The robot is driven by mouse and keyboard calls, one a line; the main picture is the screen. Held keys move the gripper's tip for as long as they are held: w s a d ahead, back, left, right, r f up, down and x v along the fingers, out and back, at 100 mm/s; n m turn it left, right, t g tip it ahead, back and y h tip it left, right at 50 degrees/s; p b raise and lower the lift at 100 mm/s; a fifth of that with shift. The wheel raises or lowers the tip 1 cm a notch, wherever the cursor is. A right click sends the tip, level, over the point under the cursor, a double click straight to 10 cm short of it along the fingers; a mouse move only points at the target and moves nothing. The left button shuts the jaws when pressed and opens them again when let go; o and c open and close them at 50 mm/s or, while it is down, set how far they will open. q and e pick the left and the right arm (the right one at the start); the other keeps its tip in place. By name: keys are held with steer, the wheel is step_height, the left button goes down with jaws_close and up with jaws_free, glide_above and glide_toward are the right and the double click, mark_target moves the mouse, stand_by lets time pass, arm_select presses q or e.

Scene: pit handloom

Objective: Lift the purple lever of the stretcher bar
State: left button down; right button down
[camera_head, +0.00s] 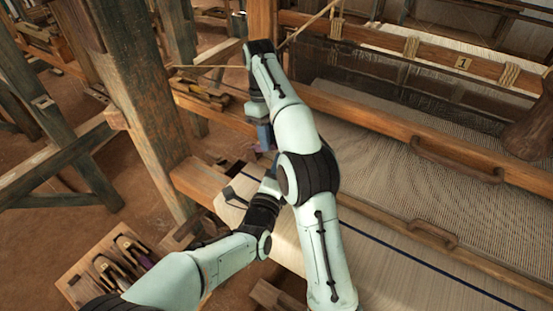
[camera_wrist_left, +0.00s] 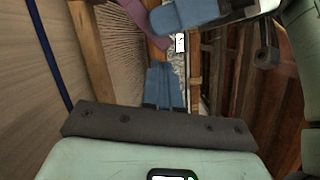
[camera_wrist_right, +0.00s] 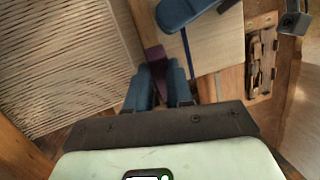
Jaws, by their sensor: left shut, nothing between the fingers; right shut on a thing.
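The purple lever (camera_wrist_right: 153,58) of the stretcher bar runs down between the blue fingers of my right gripper (camera_wrist_right: 159,72) in the right wrist view. These fingers are shut on it. Part of the lever also shows at the top of the left wrist view (camera_wrist_left: 124,14). My left gripper (camera_wrist_left: 166,72) is shut with nothing between its fingers, close by the right one and apart from the lever. In the head view the right gripper (camera_head: 266,140) hangs over the cloth's left edge. The arms hide most of the stretcher bar and lever there.
Pale cloth (camera_head: 350,262) with a dark blue stripe spreads across the loom. A wooden beam with a handle (camera_head: 440,155) crosses behind it. A thick post (camera_head: 150,110) stands left of my grippers. A shuttle tray (camera_head: 78,290) is at lower left.

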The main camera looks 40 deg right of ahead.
arm_select(q)
steer(key=shift+w+d+r, duration=0.15)
steer(key=shift+w, duration=0.45)
steer(key=shift+w+r, duration=0.55)
steer(key=shift+w, duration=0.1)
arm_select(e)
steer(key=shift+s, duration=0.1)
steer(key=c, duration=1)
jaws_free()
steer(key=shift+a, duration=0.1)
arm_select(q)
steer(key=shift+f, duration=0.1)
